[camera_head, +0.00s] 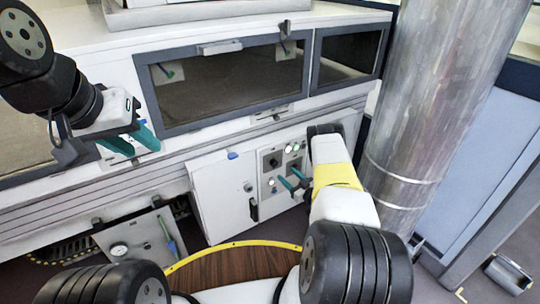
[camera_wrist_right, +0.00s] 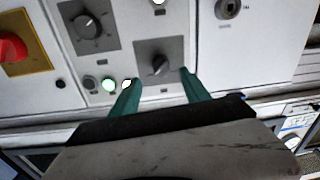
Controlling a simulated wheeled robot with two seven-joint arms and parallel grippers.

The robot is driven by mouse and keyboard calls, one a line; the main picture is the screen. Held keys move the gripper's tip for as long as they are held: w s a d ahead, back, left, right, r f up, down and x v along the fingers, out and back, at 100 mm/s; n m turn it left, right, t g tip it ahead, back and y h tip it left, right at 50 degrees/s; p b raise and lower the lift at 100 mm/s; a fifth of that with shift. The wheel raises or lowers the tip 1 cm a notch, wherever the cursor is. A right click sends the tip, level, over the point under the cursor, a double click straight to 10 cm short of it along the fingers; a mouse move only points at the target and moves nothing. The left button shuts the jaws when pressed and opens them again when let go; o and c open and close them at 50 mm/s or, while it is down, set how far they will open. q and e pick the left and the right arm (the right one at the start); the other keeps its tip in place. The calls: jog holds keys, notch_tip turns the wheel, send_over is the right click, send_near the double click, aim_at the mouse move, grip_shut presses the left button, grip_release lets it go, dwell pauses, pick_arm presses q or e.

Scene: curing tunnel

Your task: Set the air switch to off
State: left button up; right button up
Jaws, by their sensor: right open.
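A black rotary switch (camera_wrist_right: 160,65) on a grey square plate shows in the right wrist view, between and just beyond my right fingertips. Its label is too small to read, so I cannot confirm that it is the air switch. In the head view, a dark knob on a grey plate (camera_head: 272,160) is on the control panel. My right gripper (camera_head: 291,178) is open in front of this panel; its teal fingers (camera_wrist_right: 160,80) are apart with nothing between them. Contact with the switch cannot be told. My left gripper (camera_head: 131,141) is open and empty at the left.
A second rotary dial (camera_wrist_right: 88,27) and a red knob (camera_wrist_right: 12,47) on a yellow plate are beside the switch, with lit indicators (camera_wrist_right: 108,85) nearby. A white cabinet door (camera_head: 222,195) is left of the panel. A large metal duct (camera_head: 430,90) stands at the right.

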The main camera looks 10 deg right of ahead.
aim_at(275, 163)
jog(key=shift+x, duration=3.8)
grip_shut()
